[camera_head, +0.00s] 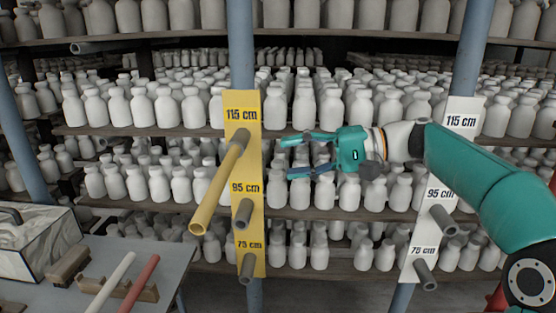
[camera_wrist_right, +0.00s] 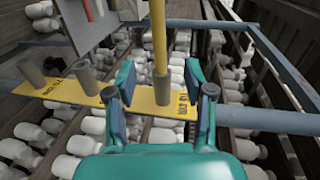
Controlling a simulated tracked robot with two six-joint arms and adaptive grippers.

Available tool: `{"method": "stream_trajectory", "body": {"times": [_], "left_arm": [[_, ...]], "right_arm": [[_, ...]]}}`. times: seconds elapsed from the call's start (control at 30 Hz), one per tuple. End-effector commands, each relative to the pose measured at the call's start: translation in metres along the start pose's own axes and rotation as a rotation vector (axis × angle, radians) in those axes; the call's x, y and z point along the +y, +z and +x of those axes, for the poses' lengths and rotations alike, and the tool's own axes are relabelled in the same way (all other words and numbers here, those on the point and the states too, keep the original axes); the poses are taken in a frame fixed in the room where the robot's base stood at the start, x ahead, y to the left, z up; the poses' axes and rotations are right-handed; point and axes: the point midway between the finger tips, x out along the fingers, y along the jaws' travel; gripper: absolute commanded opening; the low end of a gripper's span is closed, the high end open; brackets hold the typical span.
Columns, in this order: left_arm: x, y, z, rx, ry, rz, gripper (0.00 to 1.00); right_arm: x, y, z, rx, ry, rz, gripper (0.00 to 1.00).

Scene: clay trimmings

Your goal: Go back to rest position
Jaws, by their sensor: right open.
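My right gripper (camera_head: 287,156) is open and empty in the head view, its fingers pointing left toward the yellow board (camera_head: 263,165). A yellow tube (camera_head: 217,185) sits on the top peg of that board, at the 115 cm mark, and sticks out toward me. In the right wrist view, the open fingers (camera_wrist_right: 160,75) frame the yellow tube (camera_wrist_right: 158,38), which appears beyond them. In the head view a gap separates the fingers from the tube. My left gripper is not in view.
A white board (camera_head: 441,190) with grey pegs stands to the right, behind my right arm. Shelves of white bottles fill the back. At lower left, a grey table (camera_head: 150,262) carries a white tube (camera_head: 110,282), a red tube (camera_head: 139,284), wooden holders and a stone-patterned box (camera_head: 38,243).

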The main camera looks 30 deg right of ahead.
Motion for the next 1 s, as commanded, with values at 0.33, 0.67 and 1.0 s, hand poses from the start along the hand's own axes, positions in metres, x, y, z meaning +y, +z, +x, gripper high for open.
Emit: {"method": "stream_trajectory", "body": {"times": [0.33, 0.67, 1.0], "left_arm": [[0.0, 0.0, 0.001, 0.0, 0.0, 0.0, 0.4], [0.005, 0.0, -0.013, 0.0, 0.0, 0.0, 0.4], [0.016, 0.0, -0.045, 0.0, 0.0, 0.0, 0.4]], "right_arm": [[0.0, 0.0, -0.002, 0.0, 0.0, 0.0, 0.53], [-0.002, -0.002, 0.018, -0.052, 0.001, 0.028, 0.53], [0.159, 0.036, 0.143, -0.313, 0.249, 0.388, 0.53]]}}
